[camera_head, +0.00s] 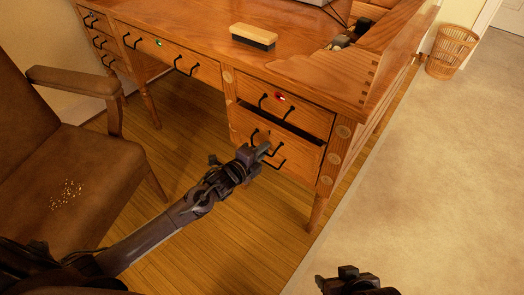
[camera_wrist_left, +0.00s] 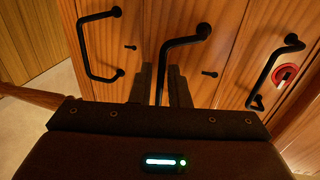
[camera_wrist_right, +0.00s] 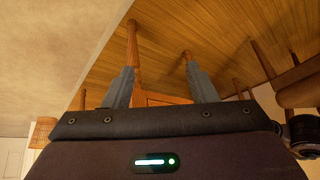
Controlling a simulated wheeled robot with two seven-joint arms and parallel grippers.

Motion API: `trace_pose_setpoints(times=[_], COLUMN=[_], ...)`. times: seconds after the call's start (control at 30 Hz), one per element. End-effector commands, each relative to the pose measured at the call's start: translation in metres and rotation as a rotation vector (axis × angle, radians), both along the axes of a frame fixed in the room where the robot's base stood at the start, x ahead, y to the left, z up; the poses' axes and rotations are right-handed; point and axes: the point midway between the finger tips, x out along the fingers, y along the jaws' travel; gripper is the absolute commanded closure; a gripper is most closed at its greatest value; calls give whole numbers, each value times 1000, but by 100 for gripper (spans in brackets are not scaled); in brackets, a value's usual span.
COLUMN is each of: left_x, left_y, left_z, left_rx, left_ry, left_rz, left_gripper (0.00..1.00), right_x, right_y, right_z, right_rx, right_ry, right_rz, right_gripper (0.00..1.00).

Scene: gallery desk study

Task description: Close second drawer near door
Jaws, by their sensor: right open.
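The wooden desk's right pedestal has a top drawer (camera_head: 285,105) with a red-lit lock and a second drawer (camera_head: 305,157) below it. The second drawer stands slightly out, with a dark gap above its front. My left gripper (camera_head: 259,157) is at the second drawer's front, by its black handles. In the left wrist view, a black handle (camera_wrist_left: 180,42) passes between the two close-set fingers (camera_wrist_left: 160,85); whether they grip it is unclear. My right gripper (camera_wrist_right: 162,88) is open and empty, away from the desk over the floor; part of it shows in the head view (camera_head: 350,280).
A brown armchair (camera_head: 60,150) stands at the left. A brush (camera_head: 253,36) lies on the desk top (camera_head: 190,20). A wicker basket (camera_head: 452,50) stands at the back right. The pale floor (camera_head: 440,160) right of the desk is clear.

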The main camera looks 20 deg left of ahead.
Motion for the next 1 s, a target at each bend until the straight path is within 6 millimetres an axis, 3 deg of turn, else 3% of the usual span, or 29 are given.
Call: trace_pose_setpoints(times=[0.1, 0.47, 0.73, 1.0], left_x=[0, 3, 33, 43], left_y=[0, -1, -11, -15], left_z=[0, -1, -2, 0], left_rx=[0, 0, -1, 0], left_ry=[0, -1, -2, 0], left_rz=[0, 0, 1, 1], left_gripper=[100, 100, 100, 100], right_x=[0, 1, 47, 61], right_y=[0, 0, 19, 25], right_z=[0, -1, 33, 51], right_rx=[0, 2, 114, 158], right_ry=[1, -5, -271, -367], right_rz=[0, -2, -12, -14], right_gripper=[48, 48, 48, 48])
